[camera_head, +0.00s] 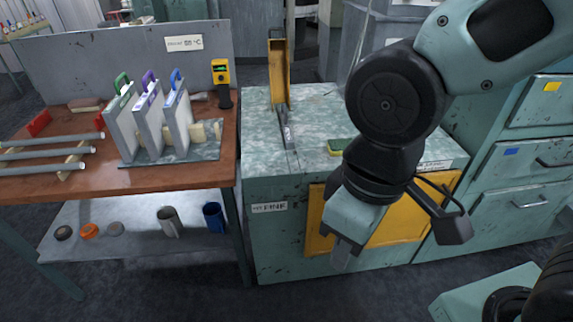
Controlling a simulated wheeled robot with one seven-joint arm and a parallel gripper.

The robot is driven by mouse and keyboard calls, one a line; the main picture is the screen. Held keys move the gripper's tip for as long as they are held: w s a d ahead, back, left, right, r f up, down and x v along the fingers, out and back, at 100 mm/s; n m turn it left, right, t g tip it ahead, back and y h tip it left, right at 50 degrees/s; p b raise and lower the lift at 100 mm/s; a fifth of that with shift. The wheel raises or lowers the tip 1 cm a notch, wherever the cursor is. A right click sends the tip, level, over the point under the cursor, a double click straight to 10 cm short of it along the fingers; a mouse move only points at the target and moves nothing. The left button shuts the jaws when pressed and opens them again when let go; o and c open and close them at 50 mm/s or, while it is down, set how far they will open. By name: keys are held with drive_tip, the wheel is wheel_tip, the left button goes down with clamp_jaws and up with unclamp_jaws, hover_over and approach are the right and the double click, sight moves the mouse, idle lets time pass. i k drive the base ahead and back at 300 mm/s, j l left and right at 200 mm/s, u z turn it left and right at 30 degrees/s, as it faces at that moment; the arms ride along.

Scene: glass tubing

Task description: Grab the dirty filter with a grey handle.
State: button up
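No filter with a clearly grey handle can be made out. A yellow-brown upright panel (279,72) stands on the mottled top of the middle cabinet, with a narrow grey piece (289,135) in front of it. I cannot tell whether either is the dirty filter. Three pale filters with green, purple and blue handles stand on the left table: green-handled (122,125), purple-handled (149,112), blue-handled (178,108). My gripper (342,256) points down in front of the middle cabinet, right of and nearer than the panel. It touches none of these; its finger gap is not clear.
A green-and-yellow sponge (340,147) lies on the cabinet top (262,150). Grey tubes (50,152) and a yellow meter (221,72) are on the left table (110,183). Cups (170,221) stand on its lower shelf. Drawers (520,205) are at the right.

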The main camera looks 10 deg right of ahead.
sight(288, 140)
drive_tip(key=k+j+z, duration=0.1)
drive_tip(key=k+j, duration=0.15)
drive_tip(key=k+j+z, duration=0.1)
drive_tip(key=k+j, duration=0.15)
drive_tip(key=k, duration=0.25)
drive_tip(key=i+u, duration=0.1)
drive_tip(key=i, duration=0.45)
drive_tip(key=i+l+u, duration=0.1)
drive_tip(key=i, duration=0.45)
drive_tip(key=i+l+u, duration=0.1)
drive_tip(key=i, duration=0.45)
drive_tip(key=i+l+u, duration=0.1)
drive_tip(key=i, duration=0.45)
drive_tip(key=l, duration=0.1)
